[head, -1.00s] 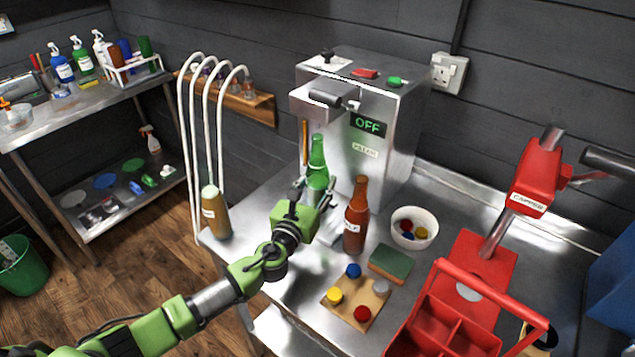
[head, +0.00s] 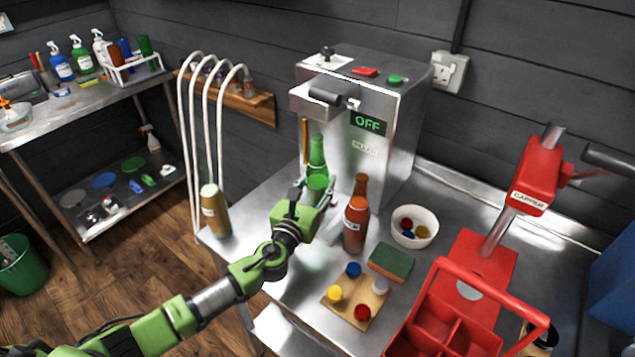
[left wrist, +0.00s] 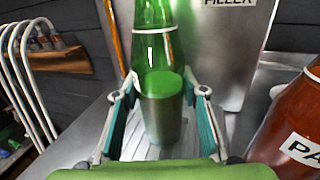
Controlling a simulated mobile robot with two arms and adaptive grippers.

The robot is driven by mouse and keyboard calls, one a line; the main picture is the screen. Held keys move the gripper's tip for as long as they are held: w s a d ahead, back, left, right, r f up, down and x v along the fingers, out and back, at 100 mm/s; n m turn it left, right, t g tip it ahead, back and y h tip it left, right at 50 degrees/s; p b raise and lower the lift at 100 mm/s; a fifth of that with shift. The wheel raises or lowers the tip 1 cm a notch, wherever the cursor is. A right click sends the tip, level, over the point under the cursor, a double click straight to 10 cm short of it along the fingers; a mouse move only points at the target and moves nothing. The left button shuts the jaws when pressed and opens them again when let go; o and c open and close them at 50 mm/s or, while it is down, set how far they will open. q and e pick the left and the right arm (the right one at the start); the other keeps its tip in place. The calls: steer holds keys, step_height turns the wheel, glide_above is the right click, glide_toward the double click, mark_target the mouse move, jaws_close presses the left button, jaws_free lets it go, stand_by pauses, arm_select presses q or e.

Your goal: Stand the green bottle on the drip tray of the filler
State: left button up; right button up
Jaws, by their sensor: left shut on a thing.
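The green bottle (head: 317,158) is upright in front of the filler (head: 375,125), below its nozzle. My left gripper (head: 316,192) is shut around the bottle's lower body; in the left wrist view the fingers flank the bottle (left wrist: 155,75). The ribbed drip tray (left wrist: 140,152) shows under and around the bottle's base. I cannot tell for sure whether the base touches it. In the head view my gripper hides most of the tray. The filler's display reads OFF. My right gripper is not in view.
A brown bottle (head: 356,218) stands close to the right of my left gripper. A bowl of caps (head: 414,227), a sponge (head: 391,261), a board with caps (head: 356,299), a red carrier (head: 455,325) and the red capper (head: 535,180) fill the right. Hoses (head: 200,130) hang at left.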

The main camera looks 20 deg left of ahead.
arm_select(q)
steer(key=o, duration=1.6)
steer(key=shift+c, duration=0.2)
steer(key=shift+s+f, duration=0.1)
steer(key=shift+f, duration=0.05)
steer(key=shift+s, duration=0.3)
steer(key=s, duration=1.1)
steer(key=shift+a, duration=0.45)
steer(key=shift+s, duration=0.15)
